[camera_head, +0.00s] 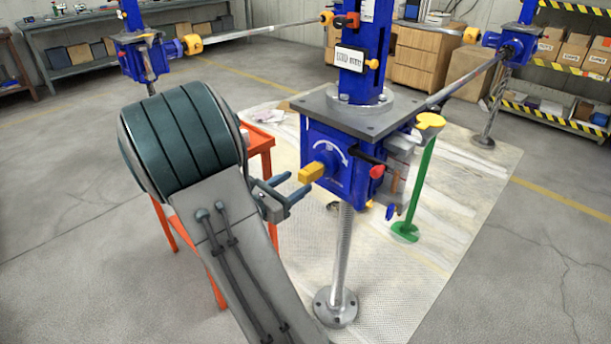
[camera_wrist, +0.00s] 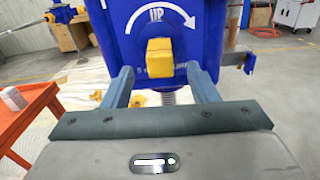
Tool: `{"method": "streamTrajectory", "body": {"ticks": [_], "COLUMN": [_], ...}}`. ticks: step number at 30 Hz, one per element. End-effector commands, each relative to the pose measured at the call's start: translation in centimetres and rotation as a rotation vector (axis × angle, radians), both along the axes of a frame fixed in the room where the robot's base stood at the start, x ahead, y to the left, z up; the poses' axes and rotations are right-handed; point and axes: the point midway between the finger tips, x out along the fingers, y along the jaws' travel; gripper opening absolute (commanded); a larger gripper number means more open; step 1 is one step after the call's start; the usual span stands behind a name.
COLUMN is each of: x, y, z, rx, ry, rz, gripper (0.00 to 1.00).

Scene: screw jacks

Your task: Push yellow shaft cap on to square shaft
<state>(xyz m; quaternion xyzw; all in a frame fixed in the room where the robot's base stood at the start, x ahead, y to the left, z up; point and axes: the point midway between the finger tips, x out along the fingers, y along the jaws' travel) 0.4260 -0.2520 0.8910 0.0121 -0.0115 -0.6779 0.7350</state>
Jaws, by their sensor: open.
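The yellow shaft cap (camera_head: 312,172) sticks out from the front of the blue screw jack gearbox (camera_head: 345,170), below a white curved arrow. In the wrist view the cap (camera_wrist: 159,57) is a square-ended block under the arrow and the letters "UP". The square shaft is hidden, so how far the cap sits on it cannot be told. My gripper (camera_head: 293,185) is open and empty in front of the gearbox. In the wrist view its fingers (camera_wrist: 159,72) stand left and right of the cap, slightly lower, with gaps. It does not hold the cap.
A red-orange table (camera_head: 262,140) stands behind my arm and shows at left in the wrist view. A threaded screw (camera_head: 345,255) runs from the gearbox to a round floor plate. A green stand (camera_head: 421,185) is right of the gearbox. A red-knobbed part (camera_head: 376,171) juts from its right side.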

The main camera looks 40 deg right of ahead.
Motion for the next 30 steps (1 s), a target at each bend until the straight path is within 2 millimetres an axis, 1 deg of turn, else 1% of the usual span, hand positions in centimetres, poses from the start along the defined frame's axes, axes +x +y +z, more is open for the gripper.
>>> {"method": "streamTrajectory", "body": {"ticks": [1, 6, 9, 12, 17, 30], "x": [0.0, -0.3, -0.5, -0.6, -0.7, -0.7], "y": [1.4, 4.9, 6.4, 7.4, 8.0, 8.0], "z": [0.1, 0.0, 0.0, 0.0, 0.0, 0.0], "rx": [0.001, 0.0, -0.001, 0.0, -0.002, -0.001], "ry": [0.0, 0.0, 0.0, 0.0, 0.001, 0.0], "rz": [0.005, 0.003, 0.001, 0.0, -0.003, -0.002], "gripper": [0.53, 0.53, 0.53, 0.53, 0.53, 0.53]}}
